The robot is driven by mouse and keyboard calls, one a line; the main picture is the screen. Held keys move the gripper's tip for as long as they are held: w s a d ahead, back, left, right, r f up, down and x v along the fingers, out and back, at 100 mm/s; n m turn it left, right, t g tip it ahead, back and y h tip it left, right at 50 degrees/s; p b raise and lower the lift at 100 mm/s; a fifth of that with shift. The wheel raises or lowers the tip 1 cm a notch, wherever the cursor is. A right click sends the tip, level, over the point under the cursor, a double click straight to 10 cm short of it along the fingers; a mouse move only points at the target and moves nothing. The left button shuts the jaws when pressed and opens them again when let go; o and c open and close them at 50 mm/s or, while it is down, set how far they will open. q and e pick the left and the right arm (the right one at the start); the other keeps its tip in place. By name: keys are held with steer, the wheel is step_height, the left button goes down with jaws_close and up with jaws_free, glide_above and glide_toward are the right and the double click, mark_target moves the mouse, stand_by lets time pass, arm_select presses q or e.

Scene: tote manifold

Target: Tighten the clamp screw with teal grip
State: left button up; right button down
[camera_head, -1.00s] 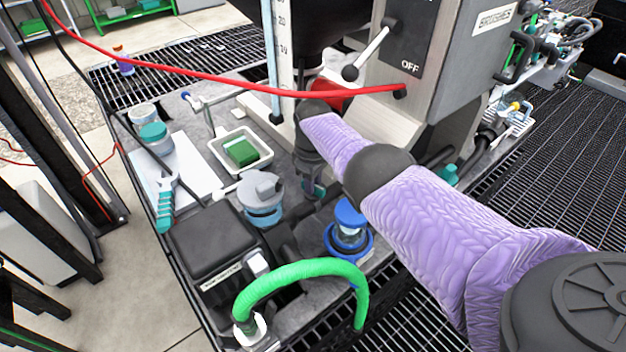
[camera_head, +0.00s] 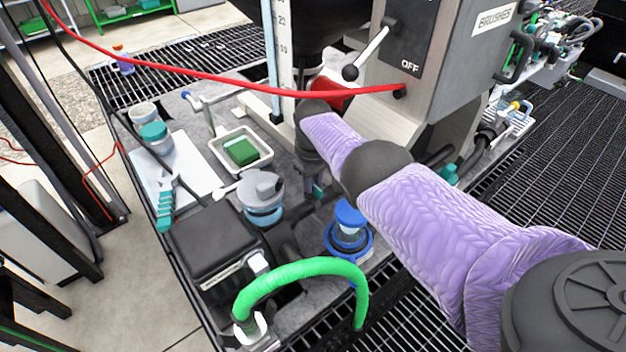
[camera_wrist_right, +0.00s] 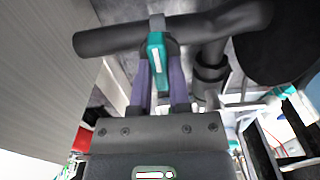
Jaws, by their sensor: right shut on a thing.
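The clamp screw's teal grip (camera_wrist_right: 156,62) shows in the right wrist view, in front of a dark horizontal pipe (camera_wrist_right: 110,40). My right gripper (camera_wrist_right: 160,82) is shut on the teal grip, one purple finger on each side of it. In the head view my right gripper (camera_head: 316,188) points down among the dark pipes, and only a little teal shows at its fingertips. My purple-sleeved right arm hides part of the pipework. My left gripper is not in view.
A green hose (camera_head: 300,270) arches in front, beside a black box (camera_head: 212,243). A blue-capped jar (camera_head: 349,225) and a grey-lidded jar (camera_head: 262,195) stand close to the gripper. A red hose (camera_head: 200,80) crosses above the bench.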

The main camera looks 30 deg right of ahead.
steer(key=c, duration=0.6)
jaws_free()
step_height(320, 180, up, 8)
steer(key=p, duration=0.5)
steer(key=shift+p, duration=0.35)
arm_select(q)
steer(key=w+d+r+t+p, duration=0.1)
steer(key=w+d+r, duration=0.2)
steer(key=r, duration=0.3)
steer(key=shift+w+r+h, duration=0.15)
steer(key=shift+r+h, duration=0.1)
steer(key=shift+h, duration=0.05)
arm_select(e)
steer(key=shift+r, duration=0.95)
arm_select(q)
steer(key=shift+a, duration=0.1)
